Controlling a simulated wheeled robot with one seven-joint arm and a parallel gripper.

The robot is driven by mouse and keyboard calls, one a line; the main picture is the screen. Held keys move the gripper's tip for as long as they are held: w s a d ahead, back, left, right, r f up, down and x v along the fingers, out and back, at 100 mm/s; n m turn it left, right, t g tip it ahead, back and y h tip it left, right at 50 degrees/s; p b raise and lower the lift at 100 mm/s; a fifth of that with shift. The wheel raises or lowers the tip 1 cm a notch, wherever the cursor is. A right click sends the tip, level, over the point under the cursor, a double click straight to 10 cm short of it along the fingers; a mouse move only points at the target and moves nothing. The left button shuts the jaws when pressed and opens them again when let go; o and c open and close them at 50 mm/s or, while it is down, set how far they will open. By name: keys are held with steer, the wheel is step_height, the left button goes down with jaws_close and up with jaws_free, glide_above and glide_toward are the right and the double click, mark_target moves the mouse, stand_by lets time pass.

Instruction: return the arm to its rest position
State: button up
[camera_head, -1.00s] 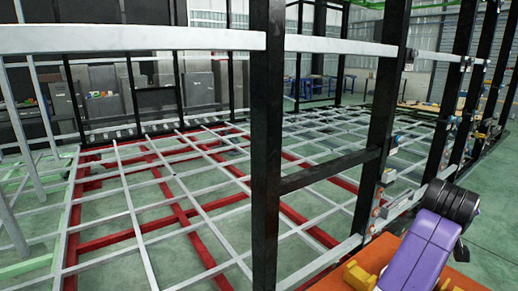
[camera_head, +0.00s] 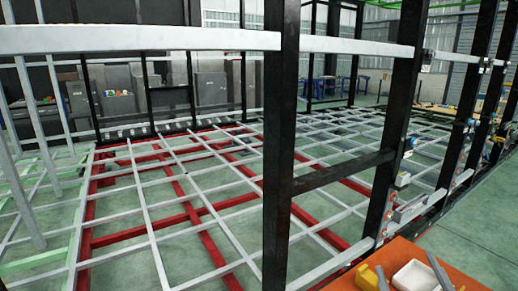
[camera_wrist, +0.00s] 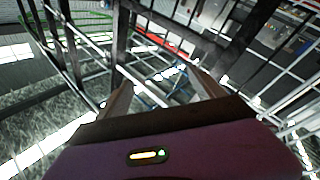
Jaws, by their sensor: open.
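My gripper (camera_wrist: 163,84) shows in the wrist view, with its two fingers spread apart and nothing between them. Its purple body fills the bottom of that view. The wrist view is tilted, with bars and posts of the trailer frame beyond the fingers; the distance to them cannot be told. In the head view neither my arm nor my gripper is seen.
The trailer chassis has black posts (camera_head: 280,130), a pale horizontal rail (camera_head: 140,39) and a red and grey floor grid (camera_head: 206,240). An orange surface (camera_head: 398,255) at the lower right holds a yellow object (camera_head: 367,278) and a white container (camera_head: 415,277). Green floor lies at the right.

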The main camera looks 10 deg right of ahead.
steer(key=s+a+f+m+g+y, duration=0.1)
steer(key=s+a+f, duration=0.3)
steer(key=s, duration=0.5)
steer(key=s+a+f+m+g+y, duration=0.1)
steer(key=s+a+f, duration=0.4)
steer(key=s, duration=0.5)
steer(key=s+a+f+m+g+y, duration=0.1)
steer(key=s+a+f+g+y, duration=0.2)
steer(key=s+a, duration=0.3)
steer(key=s+f, duration=0.1)
steer(key=s, duration=0.3)
steer(key=shift+f, duration=0.3)
steer(key=shift+s+a, duration=0.1)
